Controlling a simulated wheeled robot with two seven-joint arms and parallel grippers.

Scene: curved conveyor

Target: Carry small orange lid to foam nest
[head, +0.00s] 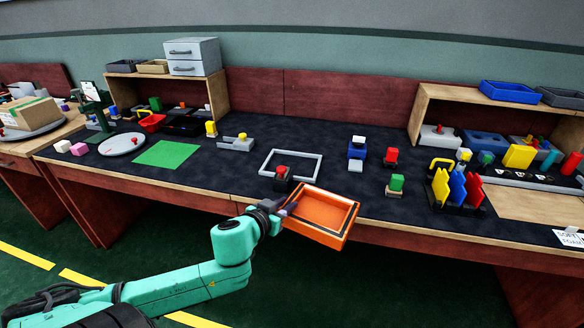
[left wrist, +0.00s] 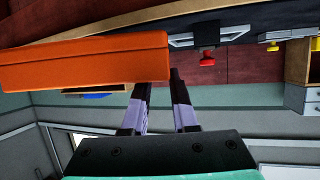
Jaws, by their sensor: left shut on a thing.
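The orange lid (head: 322,213) is a shallow rectangular piece with raised edges, tilted, with its hollow side toward the head camera. It is held out at the table's front edge. My left gripper (head: 288,209) is shut on the lid's left edge. In the left wrist view the lid (left wrist: 85,62) fills the upper left, its end at the fingers of the left gripper (left wrist: 163,82). I cannot tell for sure which thing is the foam nest. My right gripper is not in view.
A grey rectangular frame (head: 291,164) lies behind the lid, with a red-topped dark block (head: 282,172) at its front. Small coloured blocks stand to the right. A rack of coloured plates (head: 458,187) stands farther right. A green mat (head: 166,154) lies clear at left.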

